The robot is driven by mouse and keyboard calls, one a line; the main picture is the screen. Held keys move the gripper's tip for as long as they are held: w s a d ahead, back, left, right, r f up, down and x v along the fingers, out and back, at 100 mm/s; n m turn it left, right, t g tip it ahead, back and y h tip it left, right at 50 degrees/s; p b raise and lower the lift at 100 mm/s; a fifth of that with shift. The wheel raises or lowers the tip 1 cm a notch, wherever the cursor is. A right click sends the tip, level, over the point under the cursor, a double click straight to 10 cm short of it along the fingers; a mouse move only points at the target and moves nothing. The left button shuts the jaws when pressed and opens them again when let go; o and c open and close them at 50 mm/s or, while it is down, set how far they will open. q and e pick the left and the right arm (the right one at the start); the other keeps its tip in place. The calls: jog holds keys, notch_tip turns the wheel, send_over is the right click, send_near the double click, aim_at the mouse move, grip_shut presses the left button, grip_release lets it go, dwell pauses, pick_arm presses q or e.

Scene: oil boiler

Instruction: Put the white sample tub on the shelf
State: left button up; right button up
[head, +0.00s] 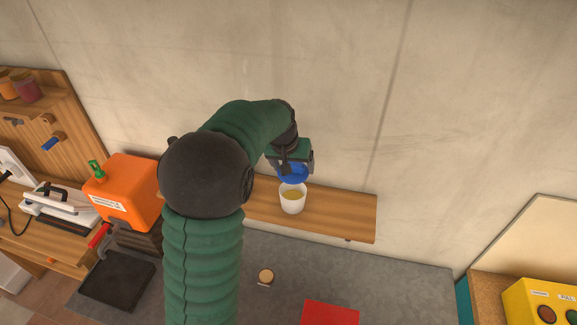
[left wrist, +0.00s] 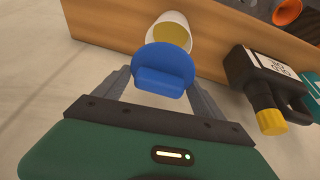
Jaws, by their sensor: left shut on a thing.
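The white sample tub (head: 292,204) is an open white cup with yellowish contents, and a blue handle piece (head: 293,174) adjoins it. My left gripper (head: 291,164) is shut on the blue piece, just behind the tub in the head view. In the left wrist view the blue piece (left wrist: 163,72) sits between the fingers and partly covers the tub (left wrist: 172,28). The tub shows against the wooden shelf (head: 340,212); I cannot tell whether it touches it. The shelf also shows in the left wrist view (left wrist: 105,25). My right gripper is out of view.
My left arm hides the shelf's left part. An orange container (head: 128,190) stands at left, and a black tray (head: 117,282) lies below it. A black bottle with a yellow cap (left wrist: 268,120) shows in the left wrist view. The shelf's right end looks clear.

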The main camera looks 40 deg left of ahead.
pick_arm(q)
jog(key=shift+s+f+b, duration=0.15)
jog(key=shift+f+b, duration=0.2)
jog(key=shift+f, duration=0.25)
notch_tip(320, 180, down, 4)
jog(key=b, duration=0.3)
jog(key=shift+d, duration=0.15)
jog(key=shift+f, duration=0.35)
jog(key=shift+r, duration=0.1)
dwell(1.0)
